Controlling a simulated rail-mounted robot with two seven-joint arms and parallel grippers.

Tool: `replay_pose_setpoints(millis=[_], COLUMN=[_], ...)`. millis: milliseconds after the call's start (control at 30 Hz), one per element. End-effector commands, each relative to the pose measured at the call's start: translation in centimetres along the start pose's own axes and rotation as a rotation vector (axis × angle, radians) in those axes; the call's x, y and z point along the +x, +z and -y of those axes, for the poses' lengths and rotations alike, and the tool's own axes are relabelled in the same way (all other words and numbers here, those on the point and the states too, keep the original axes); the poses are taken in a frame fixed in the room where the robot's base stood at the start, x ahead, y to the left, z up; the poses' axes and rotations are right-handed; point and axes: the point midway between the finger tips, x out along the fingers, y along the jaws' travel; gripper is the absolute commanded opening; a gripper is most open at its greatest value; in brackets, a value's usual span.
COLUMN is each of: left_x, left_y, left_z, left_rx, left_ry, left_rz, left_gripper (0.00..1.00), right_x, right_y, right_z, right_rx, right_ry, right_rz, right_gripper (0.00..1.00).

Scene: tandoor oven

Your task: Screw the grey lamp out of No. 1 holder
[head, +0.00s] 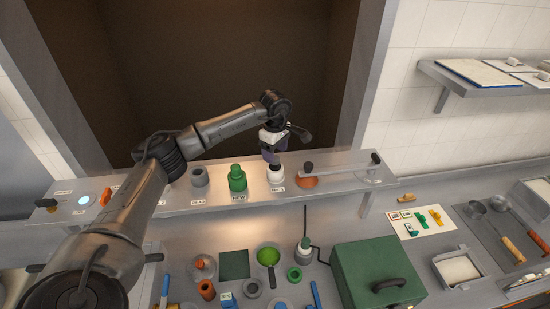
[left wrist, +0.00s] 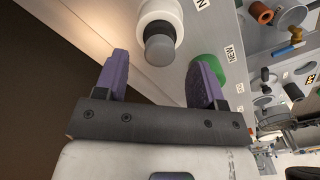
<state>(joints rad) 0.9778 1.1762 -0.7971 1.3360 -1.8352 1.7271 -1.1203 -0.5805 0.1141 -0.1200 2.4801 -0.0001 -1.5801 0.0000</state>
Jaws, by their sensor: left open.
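The white No. 1 holder (head: 276,175) stands on the steel shelf, with a label in front of it. The grey lamp (left wrist: 160,47) sits in this holder (left wrist: 160,12) in the left wrist view; in the head view the gripper mostly hides it. My left gripper (head: 272,155) is directly over the holder. Its purple fingers show open in the left wrist view (left wrist: 162,78), apart on either side of the line to the lamp, with the lamp beyond the fingertips and not gripped. My right gripper is not in view.
A green lamp (head: 237,178) stands at the NEW label, left of the holder, and an empty-looking grey socket (head: 199,177) farther left. The lower counter holds a green box (head: 378,275) and several small items.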

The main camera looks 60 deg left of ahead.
Motion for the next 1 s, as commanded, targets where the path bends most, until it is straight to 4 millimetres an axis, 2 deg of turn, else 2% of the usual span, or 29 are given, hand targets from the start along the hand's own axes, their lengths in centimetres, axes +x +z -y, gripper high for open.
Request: replay_pose_setpoints(millis=[100, 300, 767, 1000], left_x=[1.6, 3.3, 4.1, 4.1], left_y=[0.0, 0.0, 0.0, 0.0], left_z=[0.1, 0.0, 0.0, 0.0], left_rx=[0.000, 0.000, 0.000, 0.000], left_ry=[-0.002, -0.001, 0.001, 0.001], left_rz=[-0.001, -0.001, 0.000, 0.000], left_gripper=[0.64, 0.64, 0.64, 0.43], right_x=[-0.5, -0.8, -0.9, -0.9], right_y=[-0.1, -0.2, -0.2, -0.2], right_z=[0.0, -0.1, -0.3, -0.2], right_rx=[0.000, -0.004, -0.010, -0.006], right_ry=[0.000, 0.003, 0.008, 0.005], right_rz=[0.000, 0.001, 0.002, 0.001], right_gripper=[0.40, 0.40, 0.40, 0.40])
